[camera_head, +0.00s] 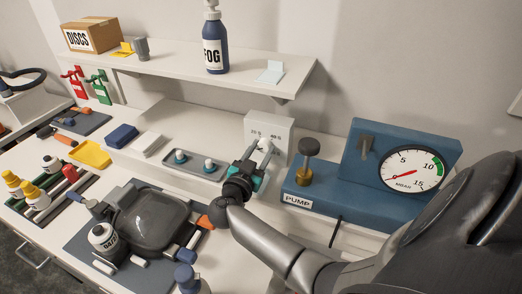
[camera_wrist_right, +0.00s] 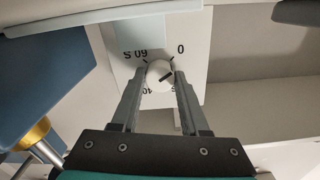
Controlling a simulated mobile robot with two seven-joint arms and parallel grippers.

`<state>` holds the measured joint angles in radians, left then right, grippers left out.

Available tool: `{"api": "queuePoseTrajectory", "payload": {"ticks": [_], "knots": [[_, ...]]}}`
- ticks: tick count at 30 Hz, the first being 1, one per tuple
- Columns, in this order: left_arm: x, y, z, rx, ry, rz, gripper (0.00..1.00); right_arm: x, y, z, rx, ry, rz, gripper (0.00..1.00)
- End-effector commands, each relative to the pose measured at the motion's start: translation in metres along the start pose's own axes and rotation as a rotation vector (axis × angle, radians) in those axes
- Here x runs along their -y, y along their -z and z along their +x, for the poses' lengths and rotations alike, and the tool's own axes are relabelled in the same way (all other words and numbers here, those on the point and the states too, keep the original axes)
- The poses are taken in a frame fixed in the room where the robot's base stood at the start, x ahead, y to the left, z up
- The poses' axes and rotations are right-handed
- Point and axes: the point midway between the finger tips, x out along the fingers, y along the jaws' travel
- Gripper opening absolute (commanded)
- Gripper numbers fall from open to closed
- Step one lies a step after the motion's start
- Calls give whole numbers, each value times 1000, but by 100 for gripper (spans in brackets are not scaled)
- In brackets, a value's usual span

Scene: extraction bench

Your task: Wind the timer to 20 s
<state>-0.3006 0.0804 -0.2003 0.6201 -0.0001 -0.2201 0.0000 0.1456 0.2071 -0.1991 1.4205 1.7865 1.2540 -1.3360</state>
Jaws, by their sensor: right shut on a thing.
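The timer is a pale box (camera_head: 270,126) standing against the wall at the back of the bench, left of the pump. Its face (camera_wrist_right: 195,72) fills the top middle of the wrist view, with marks reading 0, 60 s and a partly covered 40; the remaining mark is mostly hidden by a finger. The round white knob (camera_wrist_right: 159,75) has a short dark line slanting up to the right. My right gripper (camera_head: 258,152) reaches the timer front. Its fingers (camera_wrist_right: 160,84) are shut on the knob from both sides. My left gripper is not in view.
The blue pump (camera_head: 318,192) with its brass-stemmed knob and the gauge (camera_head: 411,170) stand close on the right. A grey tray (camera_head: 196,168) with small white-topped items lies left of my gripper. The shelf (camera_head: 180,60) hangs above, carrying the FOG bottle (camera_head: 214,42).

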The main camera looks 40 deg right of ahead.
Motion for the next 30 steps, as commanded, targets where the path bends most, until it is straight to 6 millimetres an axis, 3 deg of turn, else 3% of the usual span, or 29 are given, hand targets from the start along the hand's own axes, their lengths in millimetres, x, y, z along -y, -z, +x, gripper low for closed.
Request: {"api": "queuePoseTrajectory", "payload": {"ticks": [11,12,19,26,30], "knots": [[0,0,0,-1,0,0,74,0,-1,0,2,0,-1,0],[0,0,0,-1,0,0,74,0,-1,0,2,0,-1,49],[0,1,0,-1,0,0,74,0,-1,0,1,0,-1,74],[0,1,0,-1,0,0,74,0,0,-1,1,0,0,74],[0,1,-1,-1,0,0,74,0,-1,-11,4,1,1,74]]}}
